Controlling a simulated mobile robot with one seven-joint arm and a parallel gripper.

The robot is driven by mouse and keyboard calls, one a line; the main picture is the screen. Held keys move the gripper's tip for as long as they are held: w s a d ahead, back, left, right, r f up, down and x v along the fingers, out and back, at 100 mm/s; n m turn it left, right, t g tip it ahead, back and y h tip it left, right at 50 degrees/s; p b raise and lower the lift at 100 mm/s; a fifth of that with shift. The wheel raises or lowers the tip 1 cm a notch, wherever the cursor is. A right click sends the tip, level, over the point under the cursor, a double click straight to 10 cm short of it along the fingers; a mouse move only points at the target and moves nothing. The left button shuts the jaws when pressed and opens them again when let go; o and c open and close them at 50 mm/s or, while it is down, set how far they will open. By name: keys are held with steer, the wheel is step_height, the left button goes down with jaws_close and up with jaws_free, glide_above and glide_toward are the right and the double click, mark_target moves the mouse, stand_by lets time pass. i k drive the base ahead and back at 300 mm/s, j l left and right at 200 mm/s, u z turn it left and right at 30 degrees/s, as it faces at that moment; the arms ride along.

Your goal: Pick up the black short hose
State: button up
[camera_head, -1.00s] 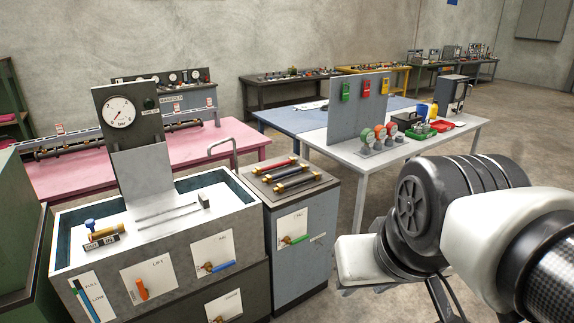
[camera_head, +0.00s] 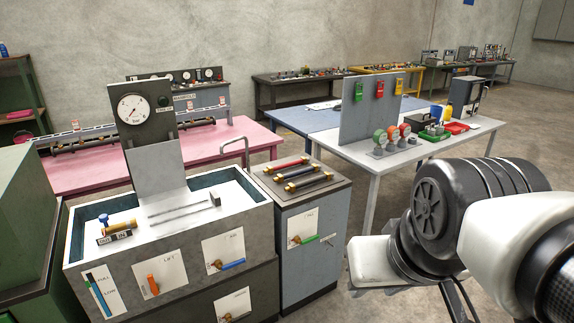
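Three hoses with brass end fittings lie side by side on the dark top of a small grey cabinet (camera_head: 313,228). The back one is red (camera_head: 291,163). The middle hose (camera_head: 302,173) and the front hose (camera_head: 309,182) both look dark; I cannot clearly tell which is the short black one. My arm comes in from the lower right. Its pale end (camera_head: 372,262) is right of the cabinet and apart from the hoses. The fingers cannot be made out, and no held object shows.
A grey test bench (camera_head: 165,275) with a gauge panel and an open basin stands left of the cabinet. A curved metal handle (camera_head: 234,148) rises behind the cabinet. A white table (camera_head: 360,157) with a panel and valves is behind right. Bare floor (camera_head: 350,215) lies between.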

mark_target(292, 188)
steer(key=i+l+u, duration=0.35)
steer(key=i+l, duration=0.15)
steer(key=i, duration=0.35)
steer(key=i+l+u, duration=0.3)
steer(key=i+l, duration=0.4)
steer(key=i+l+u, duration=0.35)
steer(key=i+l, duration=0.35)
steer(key=l, duration=0.2)
